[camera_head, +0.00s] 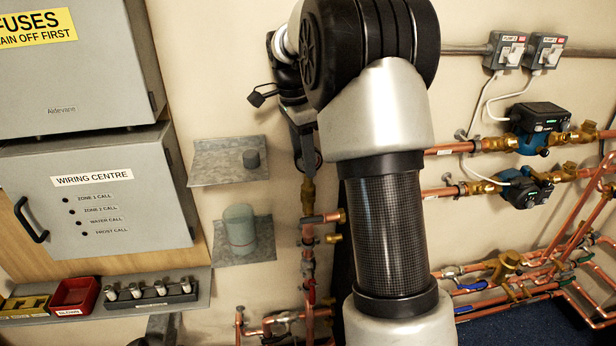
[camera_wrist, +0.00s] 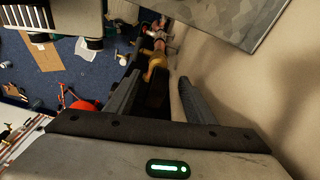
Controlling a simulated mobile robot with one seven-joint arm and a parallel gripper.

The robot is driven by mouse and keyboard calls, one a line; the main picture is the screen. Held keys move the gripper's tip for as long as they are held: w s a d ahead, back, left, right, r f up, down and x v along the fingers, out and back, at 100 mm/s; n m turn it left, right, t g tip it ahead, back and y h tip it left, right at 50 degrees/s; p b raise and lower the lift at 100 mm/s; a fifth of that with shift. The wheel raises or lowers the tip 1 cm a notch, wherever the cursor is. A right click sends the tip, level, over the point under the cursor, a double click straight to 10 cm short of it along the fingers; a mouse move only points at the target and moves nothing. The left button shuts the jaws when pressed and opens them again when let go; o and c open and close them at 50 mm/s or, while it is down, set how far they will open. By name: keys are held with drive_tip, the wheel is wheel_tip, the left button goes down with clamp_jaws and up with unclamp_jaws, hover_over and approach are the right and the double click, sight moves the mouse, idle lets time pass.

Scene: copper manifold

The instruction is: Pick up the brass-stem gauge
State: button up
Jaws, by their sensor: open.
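My gripper (camera_head: 308,172) is beside the wall, partly behind my own arm in the head view. In the wrist view the jaws (camera_wrist: 161,76) are apart, with a dark gap between them. A brass fitting (camera_wrist: 155,62) shows beyond the fingertips, in line with the gap; no grip on it is visible. In the head view a brass piece (camera_head: 308,192) stands on the vertical copper pipe, just below my gripper. I cannot tell whether this brass is the stem of the gauge. No gauge dial is clearly visible.
Further left are the wiring box (camera_head: 120,245), a red bin (camera_head: 73,295) and a black rack (camera_head: 150,301). Pumps (camera_head: 533,140) and pipes fill the right.

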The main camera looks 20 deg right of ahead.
sight(308, 186)
drive_tip(key=f, duration=0.3)
drive_tip(key=d+f, duration=0.1)
drive_tip(key=f, duration=0.1)
drive_tip(key=shift+s+f, duration=0.2)
drive_tip(key=shift+f, duration=0.1)
clamp_jaws()
